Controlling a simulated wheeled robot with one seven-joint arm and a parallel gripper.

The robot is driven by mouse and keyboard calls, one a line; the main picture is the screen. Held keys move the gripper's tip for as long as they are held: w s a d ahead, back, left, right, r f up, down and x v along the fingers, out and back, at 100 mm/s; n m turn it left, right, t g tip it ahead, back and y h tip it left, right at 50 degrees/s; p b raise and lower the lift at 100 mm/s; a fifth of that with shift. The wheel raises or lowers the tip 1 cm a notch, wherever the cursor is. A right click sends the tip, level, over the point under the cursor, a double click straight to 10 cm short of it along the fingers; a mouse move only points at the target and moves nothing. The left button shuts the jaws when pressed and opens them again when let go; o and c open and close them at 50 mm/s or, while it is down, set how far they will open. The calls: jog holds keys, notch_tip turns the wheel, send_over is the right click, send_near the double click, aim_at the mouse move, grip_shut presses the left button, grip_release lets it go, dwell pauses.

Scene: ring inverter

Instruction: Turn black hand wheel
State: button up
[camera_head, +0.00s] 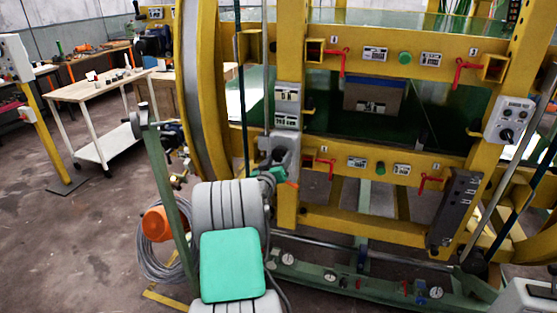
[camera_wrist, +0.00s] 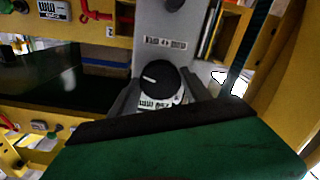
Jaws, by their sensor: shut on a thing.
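The black hand wheel (camera_wrist: 158,73) is a round black knob with a white mark on a grey panel. In the wrist view it sits between the two grey fingers of my gripper (camera_wrist: 163,92), which are shut on it from both sides. Printed plates show above and just below the wheel, the lower one partly covered. In the head view a grey box on the right yellow post carries a black knob (camera_head: 507,135) that looks like the same wheel. I cannot make out my gripper there.
A yellow frame (camera_head: 400,60) with red handles (camera_head: 343,62) and label plates spans the head view. A dark tilted box (camera_head: 455,212) hangs below the knob. A white-legged table (camera_head: 97,88) stands far left. Open floor (camera_head: 50,240) lies at the lower left.

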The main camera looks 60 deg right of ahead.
jog(key=shift+f+b, duration=0.1)
jog(key=shift+b, duration=0.2)
jog(key=m+b, duration=0.1)
jog(key=b, duration=0.1)
jog(key=m+b, duration=0.1)
jog(key=b, duration=0.1)
jog(key=shift+f+b, duration=0.35)
jog(key=shift+b, duration=0.05)
jog(key=m+b, duration=0.2)
jog(key=b, duration=0.3)
jog(key=shift+f+m, duration=0.15)
jog(key=shift+m, duration=0.25)
jog(key=m+b, duration=0.4)
jog(key=b, duration=0.4)
jog(key=shift+w, duration=0.1)
jog(key=m+b, duration=0.1)
jog(key=b, duration=0.1)
jog(key=m+b, duration=0.1)
jog(key=b, duration=0.1)
jog(key=shift+r+m, duration=0.35)
jog(key=shift+m, duration=0.05)
jog(key=shift+r+m+b, duration=0.15)
jog(key=shift+m+b, duration=0.25)
jog(key=shift+b, duration=0.2)
jog(key=shift+r, duration=0.1)
jog(key=o, duration=1.4)
